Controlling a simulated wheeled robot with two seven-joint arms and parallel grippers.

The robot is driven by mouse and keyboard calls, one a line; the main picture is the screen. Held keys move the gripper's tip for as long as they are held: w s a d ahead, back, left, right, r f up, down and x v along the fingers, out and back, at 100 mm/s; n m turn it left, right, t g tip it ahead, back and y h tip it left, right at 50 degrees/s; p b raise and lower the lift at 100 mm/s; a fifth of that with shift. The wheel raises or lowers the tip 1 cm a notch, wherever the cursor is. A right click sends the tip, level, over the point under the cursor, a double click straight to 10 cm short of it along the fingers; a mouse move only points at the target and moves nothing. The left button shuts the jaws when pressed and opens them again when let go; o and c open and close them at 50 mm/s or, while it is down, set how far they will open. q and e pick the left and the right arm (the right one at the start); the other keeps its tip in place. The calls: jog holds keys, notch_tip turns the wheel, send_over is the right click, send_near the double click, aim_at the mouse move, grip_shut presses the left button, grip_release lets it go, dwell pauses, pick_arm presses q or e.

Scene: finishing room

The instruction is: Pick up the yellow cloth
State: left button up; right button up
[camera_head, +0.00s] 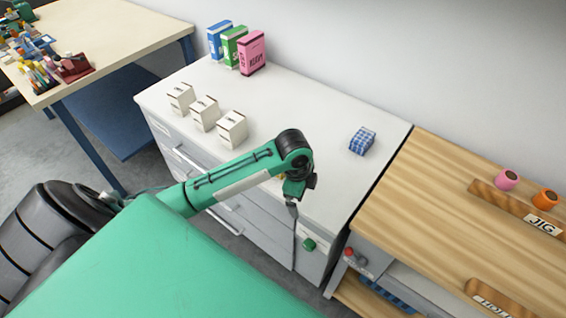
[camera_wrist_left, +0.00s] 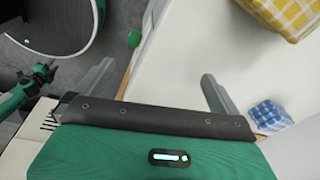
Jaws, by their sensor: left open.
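The yellow cloth (camera_wrist_left: 285,12) is a yellow-and-white checked bundle at the upper right of the left wrist view, on the white cabinet top, partly cut off by the frame edge. In the head view my left arm hides nearly all of it, with only a bit of yellow showing by the forearm. My left gripper (camera_head: 292,205) hangs down near the cabinet's front edge. In the left wrist view its two fingers (camera_wrist_left: 158,70) stand wide apart with nothing between them, to the left of the cloth. My right gripper does not show clearly in either view.
A blue checked cloth (camera_head: 362,141) lies on the white cabinet top (camera_head: 320,130). Several white boxes (camera_head: 204,113) and upright cartons (camera_head: 237,47) stand to the left. The cabinet's middle back is clear.

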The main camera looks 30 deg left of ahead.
pick_arm(q)
jog(key=w+a+r+m+g+y, duration=0.1)
jog(key=w+a+r+m, duration=0.2)
jog(key=w+a+r, duration=0.8)
jog(key=f, duration=0.3)
jog(key=s+f, duration=0.1)
jog(key=f, duration=0.2)
jog(key=s+a+f+p, duration=0.1)
jog(key=f, duration=0.2)
jog(key=shift+s+f, duration=0.15)
jog(key=f, duration=0.2)
jog(key=f+p, duration=0.1)
jog(key=f, duration=0.1)
jog(key=shift+w+a+f+p, duration=0.1)
jog(key=shift+w+a+p, duration=0.1)
jog(key=shift+p, duration=0.1)
jog(key=shift+f, duration=0.55)
jog(key=c, duration=0.9)
